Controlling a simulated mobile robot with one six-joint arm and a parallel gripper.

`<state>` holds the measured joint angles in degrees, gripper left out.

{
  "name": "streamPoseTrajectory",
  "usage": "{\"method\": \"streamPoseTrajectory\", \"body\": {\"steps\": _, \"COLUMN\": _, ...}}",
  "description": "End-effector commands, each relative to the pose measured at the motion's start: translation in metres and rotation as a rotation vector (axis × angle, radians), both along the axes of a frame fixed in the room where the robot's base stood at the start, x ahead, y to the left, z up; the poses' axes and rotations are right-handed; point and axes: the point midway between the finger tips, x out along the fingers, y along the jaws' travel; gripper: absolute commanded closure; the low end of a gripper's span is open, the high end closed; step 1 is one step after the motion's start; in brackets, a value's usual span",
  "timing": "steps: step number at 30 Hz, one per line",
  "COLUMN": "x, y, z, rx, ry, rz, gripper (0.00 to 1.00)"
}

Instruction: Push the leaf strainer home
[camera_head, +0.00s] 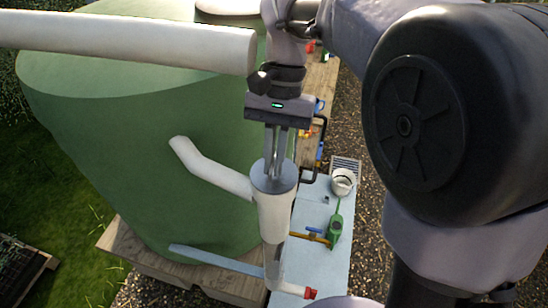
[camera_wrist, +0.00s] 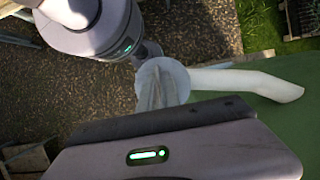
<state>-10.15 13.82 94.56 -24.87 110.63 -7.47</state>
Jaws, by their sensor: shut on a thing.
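The leaf strainer (camera_head: 273,181) is a grey round-topped piece at the mouth of a white tapered pipe body (camera_head: 273,217). My gripper (camera_head: 275,162) points straight down and is shut on the strainer's upper part. The strainer also shows as a pale grey disc in the wrist view (camera_wrist: 174,72), with my fingers (camera_wrist: 153,90) over it. Its grey rim shows above the white body in the head view. How deep it sits is hidden, and I cannot tell whether there is a gap.
A white side pipe (camera_head: 212,176) runs from the body towards the green tank (camera_head: 120,120). A cut white pipe (camera_head: 130,42) ends close to my wrist at upper left. A pale bench (camera_head: 318,262) holds a white bucket (camera_head: 343,182) and a green tool (camera_head: 335,230).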

Motion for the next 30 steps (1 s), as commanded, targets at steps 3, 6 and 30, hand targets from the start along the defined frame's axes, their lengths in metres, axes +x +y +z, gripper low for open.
{"method": "streamPoseTrajectory", "body": {"steps": 3, "x": 0.000, "y": 0.000, "z": 0.000, "rx": 0.000, "ry": 0.000, "rz": 0.000, "gripper": 0.90}}
{"method": "streamPoseTrajectory", "body": {"steps": 6, "x": 0.000, "y": 0.000, "z": 0.000, "rx": 0.000, "ry": 0.000, "rz": 0.000, "gripper": 0.70}}
{"method": "streamPoseTrajectory", "body": {"steps": 30, "x": 0.037, "y": -0.014, "z": 0.100, "rx": 0.000, "ry": -0.003, "rz": 0.000, "gripper": 0.68}}
